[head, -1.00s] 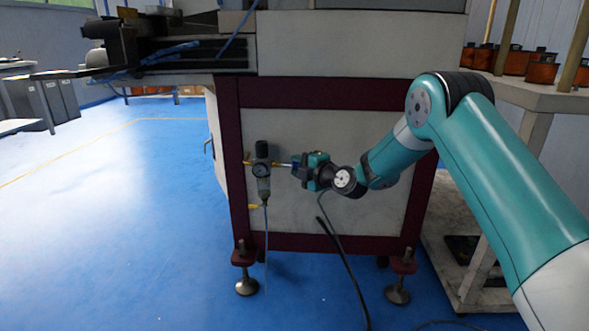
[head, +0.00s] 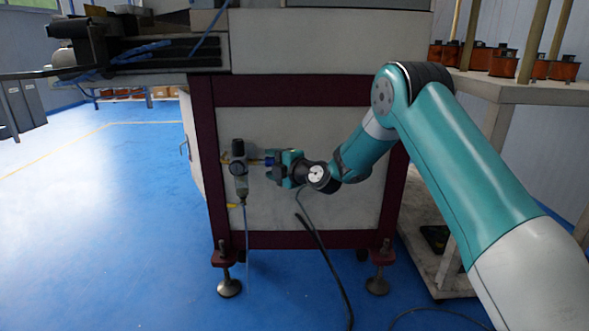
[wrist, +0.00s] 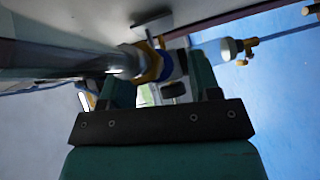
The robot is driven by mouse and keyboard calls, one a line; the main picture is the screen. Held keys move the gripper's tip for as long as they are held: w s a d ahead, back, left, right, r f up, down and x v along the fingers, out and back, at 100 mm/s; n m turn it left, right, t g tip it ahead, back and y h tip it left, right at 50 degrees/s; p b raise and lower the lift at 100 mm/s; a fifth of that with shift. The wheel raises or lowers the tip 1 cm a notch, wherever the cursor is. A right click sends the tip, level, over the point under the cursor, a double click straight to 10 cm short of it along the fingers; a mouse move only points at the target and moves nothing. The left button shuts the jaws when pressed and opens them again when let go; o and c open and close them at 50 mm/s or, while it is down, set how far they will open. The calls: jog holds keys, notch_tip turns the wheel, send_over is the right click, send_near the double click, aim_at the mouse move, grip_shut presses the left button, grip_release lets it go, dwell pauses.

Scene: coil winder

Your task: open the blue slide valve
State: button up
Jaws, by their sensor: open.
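The blue slide valve (head: 269,158) sits on the brass air line to the right of the dark regulator in the head view, mostly hidden by my gripper. In the wrist view a blue ring-shaped part of the valve (wrist: 168,66) shows beside a brass-coloured fitting, between and beyond the fingers. My gripper (head: 277,163) is at the valve, in front of the machine's pale lower panel. In the wrist view its two fingers (wrist: 155,84) stand apart, one on each side of the fitting. I cannot tell whether either finger touches the valve.
The regulator with its gauge and bowl (head: 239,168) hangs close left of my gripper. The machine's dark red frame (head: 318,92) surrounds the panel. A shelf with orange coils (head: 504,63) stands at the right. The blue floor (head: 110,230) is open at the left.

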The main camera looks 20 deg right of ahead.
jog(key=v, duration=1.6)
jog(key=shift+s+a, duration=0.1)
jog(key=shift+s, duration=0.05)
jog(key=s+a+r+m+g+y+p, duration=0.2)
jog(key=s+a+r+g, duration=0.3)
jog(key=s+a, duration=0.3)
jog(key=s+a+r+m+g+y+p, duration=0.1)
jog(key=s+a+r+g+y+p, duration=0.15)
jog(key=s+a+r+g, duration=0.55)
jog(key=s+r+m+g+h+p, duration=0.15)
jog(key=s+m+h+p, duration=0.4)
jog(key=s+m, duration=0.85)
jog(key=s+r+n+h+p, duration=0.1)
jog(key=s+r+n+p, duration=0.1)
jog(key=r+p, duration=3.4)
jog(key=shift+s+r+n+g, duration=0.45)
jog(key=shift+s+r, duration=0.25)
jog(key=shift+r, duration=0.15)
jog(key=shift+a, duration=0.15)
